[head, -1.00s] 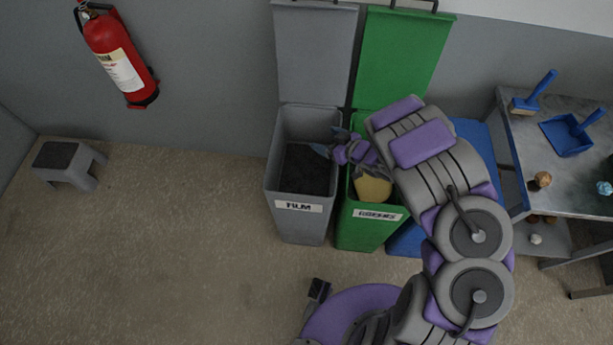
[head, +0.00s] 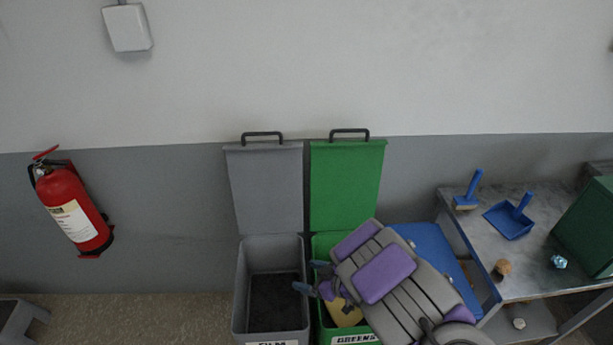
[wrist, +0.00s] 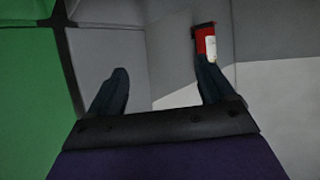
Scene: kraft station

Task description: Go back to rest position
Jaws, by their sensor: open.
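My gripper (head: 308,276) is above the front of the green bin, its fingertips pointing left toward the grey bin. In the wrist view my gripper (wrist: 158,92) shows two dark fingers spread apart with nothing between them. The grey bin (head: 270,334), labelled FILM, has its lid up and shows a dark inside. The green bin (head: 324,322), labelled GREENS, also has its lid up. A yellowish item (head: 345,314) shows in the green bin, partly hidden by my arm.
A blue bin lid (head: 428,250) is right of my arm. A grey table (head: 535,265) at right holds a blue brush (head: 468,190), a dustpan (head: 510,217), a brown crumpled ball (head: 502,268) and a teal one (head: 559,262). A fire extinguisher (head: 73,212) hangs on the left wall.

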